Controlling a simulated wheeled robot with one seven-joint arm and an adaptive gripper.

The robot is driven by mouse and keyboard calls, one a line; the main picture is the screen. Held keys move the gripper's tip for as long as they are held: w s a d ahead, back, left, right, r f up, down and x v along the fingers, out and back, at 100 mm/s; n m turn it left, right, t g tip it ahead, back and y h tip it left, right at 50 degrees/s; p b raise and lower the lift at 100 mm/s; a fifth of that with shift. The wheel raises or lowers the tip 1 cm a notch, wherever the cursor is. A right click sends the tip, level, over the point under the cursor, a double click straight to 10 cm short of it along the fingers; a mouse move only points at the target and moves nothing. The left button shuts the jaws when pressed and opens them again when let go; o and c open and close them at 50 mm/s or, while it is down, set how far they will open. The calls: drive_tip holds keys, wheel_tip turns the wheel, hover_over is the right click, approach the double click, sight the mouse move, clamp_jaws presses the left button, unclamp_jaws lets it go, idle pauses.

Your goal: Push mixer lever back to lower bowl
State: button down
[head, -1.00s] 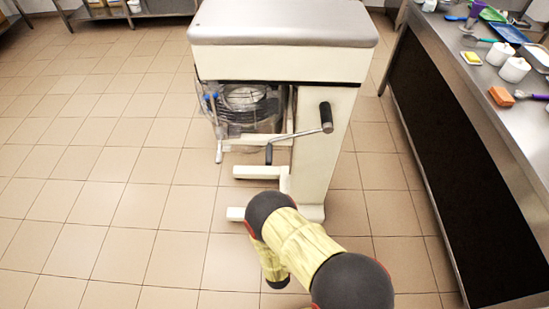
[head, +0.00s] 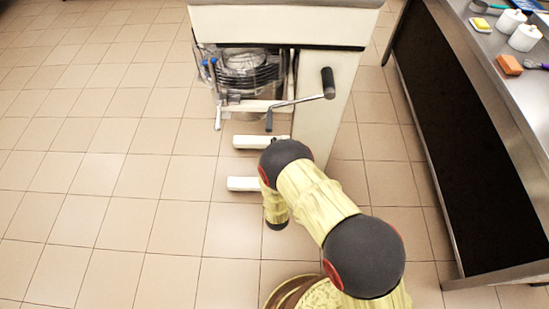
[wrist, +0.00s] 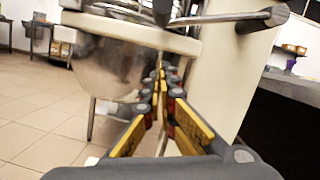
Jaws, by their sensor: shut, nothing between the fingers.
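The mixer (head: 330,115) is a large cream stand machine. Its lever (head: 300,101) is a metal crank on the column's side with a black grip (head: 327,83) at its upper right end and a second dark knob (head: 269,120) at its lower left end. The lever also crosses the top of the wrist view (wrist: 225,19). The steel bowl (wrist: 112,66) hangs left of the fingers there, partly behind them. My gripper (wrist: 161,72) is shut and empty, pointing forward below the lever, apart from it as far as I can tell. In the head view my arm hides the gripper.
A steel counter (head: 480,90) with cups, a sponge (head: 509,64) and utensils runs along the right. The mixer's feet (head: 244,184) extend over the floor. Tiled floor (head: 110,210) is open on the left.

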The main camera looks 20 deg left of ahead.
drive_tip(key=shift+w+a+r+b, duration=0.15)
drive_tip(key=shift+w+a+r, duration=0.15)
drive_tip(key=shift+r, duration=0.4)
drive_tip(key=shift+w+a+r+b, duration=0.15)
drive_tip(key=shift+w+a+r, duration=0.1)
drive_tip(key=shift+r, duration=0.5)
drive_tip(key=shift+w+a+r+b, duration=0.15)
drive_tip(key=shift+w+a+r, duration=0.15)
drive_tip(key=shift+r, duration=0.4)
